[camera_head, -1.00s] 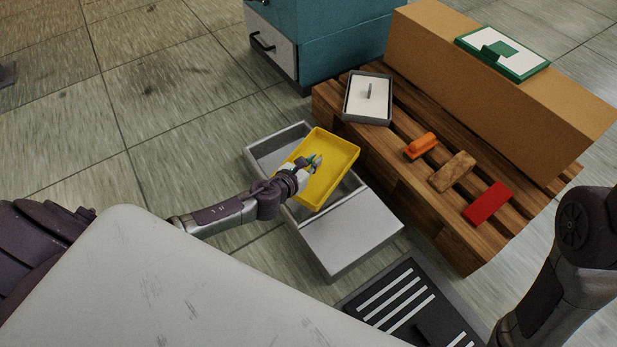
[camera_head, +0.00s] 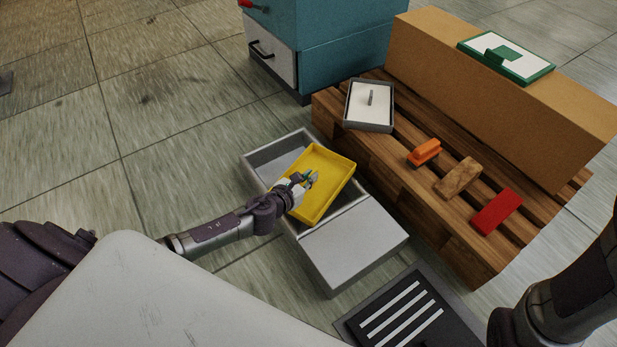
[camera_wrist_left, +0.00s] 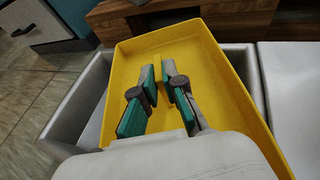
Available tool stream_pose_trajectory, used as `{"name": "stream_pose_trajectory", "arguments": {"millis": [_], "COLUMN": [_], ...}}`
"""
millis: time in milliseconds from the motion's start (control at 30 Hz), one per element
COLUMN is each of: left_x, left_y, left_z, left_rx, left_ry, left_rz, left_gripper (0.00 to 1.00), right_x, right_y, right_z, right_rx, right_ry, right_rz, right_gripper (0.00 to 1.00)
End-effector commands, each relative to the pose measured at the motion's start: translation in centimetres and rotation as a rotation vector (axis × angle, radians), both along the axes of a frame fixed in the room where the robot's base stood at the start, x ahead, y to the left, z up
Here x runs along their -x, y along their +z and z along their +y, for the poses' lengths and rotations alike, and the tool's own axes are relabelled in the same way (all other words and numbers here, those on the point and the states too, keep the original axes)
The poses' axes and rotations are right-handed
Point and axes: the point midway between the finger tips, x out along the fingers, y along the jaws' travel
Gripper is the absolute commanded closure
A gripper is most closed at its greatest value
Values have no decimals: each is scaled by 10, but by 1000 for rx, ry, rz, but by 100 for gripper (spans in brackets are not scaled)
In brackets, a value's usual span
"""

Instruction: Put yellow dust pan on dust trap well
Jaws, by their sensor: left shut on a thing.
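The yellow dust pan (camera_head: 334,178) is a shallow rectangular tray. It is over the dust trap well (camera_head: 264,157), the open part of a grey box on the floor, and covers much of it. It looks slightly tilted; I cannot tell whether it touches the well. My left gripper (camera_head: 309,178) is shut on the dust pan.
A flat grey cover (camera_head: 355,245) adjoins the well. A wooden pallet (camera_head: 390,180) to the right carries a grey tray (camera_head: 385,123), an orange brush (camera_head: 424,151), a wooden block (camera_head: 458,178) and a red block (camera_head: 497,210). A slotted dark panel (camera_head: 450,322) lies in front. Floor left is clear.

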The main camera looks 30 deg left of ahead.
Motion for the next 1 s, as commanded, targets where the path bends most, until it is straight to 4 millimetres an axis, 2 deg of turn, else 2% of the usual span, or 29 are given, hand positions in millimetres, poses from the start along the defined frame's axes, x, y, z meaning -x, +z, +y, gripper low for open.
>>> {"name": "stream_pose_trajectory", "arguments": {"millis": [167, 200, 333, 633, 767, 1000], "left_x": [0, 0, 0, 0, 0, 47], "left_y": [-6, -6, -6, -4, 9, 23], "left_z": [0, 0, 0, 0, 0, 7], "left_rx": [0, 0, 0, 0, 0, -2], "left_ry": [0, 0, 0, 0, 0, 0], "left_rz": [-1, 0, 0, 0, -1, 5], "left_gripper": [100, 87, 65, 65, 65, 65], "right_x": [3, 4, 4, 5, 4, -25], "right_y": [-3, -2, -1, 0, 9, 2], "right_z": [0, 0, 0, 0, 0, -2], "right_rx": [1, 1, 1, 1, -1, -7], "right_ry": [-1, 0, 0, 0, 1, 4], "right_rz": [-8, -11, -14, -14, -14, 74], "right_gripper": [29, 29, 29, 29, 29, 29]}}
